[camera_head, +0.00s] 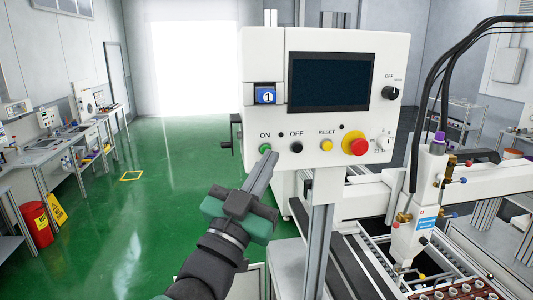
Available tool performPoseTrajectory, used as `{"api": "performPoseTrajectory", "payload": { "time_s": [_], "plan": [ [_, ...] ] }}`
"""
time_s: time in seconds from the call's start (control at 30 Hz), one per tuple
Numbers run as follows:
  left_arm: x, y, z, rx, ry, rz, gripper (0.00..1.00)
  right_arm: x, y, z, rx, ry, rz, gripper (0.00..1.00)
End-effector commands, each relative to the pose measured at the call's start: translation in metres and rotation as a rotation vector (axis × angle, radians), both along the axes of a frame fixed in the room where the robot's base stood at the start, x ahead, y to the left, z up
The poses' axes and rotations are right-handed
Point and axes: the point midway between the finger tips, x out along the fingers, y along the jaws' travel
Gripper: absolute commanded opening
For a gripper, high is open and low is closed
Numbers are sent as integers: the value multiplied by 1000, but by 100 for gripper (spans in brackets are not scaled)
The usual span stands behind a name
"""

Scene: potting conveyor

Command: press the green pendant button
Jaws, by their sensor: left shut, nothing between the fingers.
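The white control pendant (265,115) stands upright in front of me on a grey post. Its green button (265,148) sits at the lower left of the panel, under the label ON. My left gripper (271,156) is shut and empty, with its fingers pointing up and to the right. Its fingertips appear just below and right of the green button. I cannot tell whether they touch the panel. The green button is mostly visible. My right gripper is not in view.
Right of the green button are a black button (296,147), a yellow button (326,145) and a large red knob (358,146). A dark screen (330,82) is above. Conveyor machinery (425,225) fills the right. Green floor (165,200) lies open at left.

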Motion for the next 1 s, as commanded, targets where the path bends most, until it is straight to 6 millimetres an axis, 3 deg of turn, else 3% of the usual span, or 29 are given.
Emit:
{"api": "performPoseTrajectory", "payload": {
  "time_s": [0.4,1.0],
  "plan": [
    [-40,-8,-2,0,-2,-1,0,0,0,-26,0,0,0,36],
    [-43,-9,-1,1,0,-2,0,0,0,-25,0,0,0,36]
  ]
}}
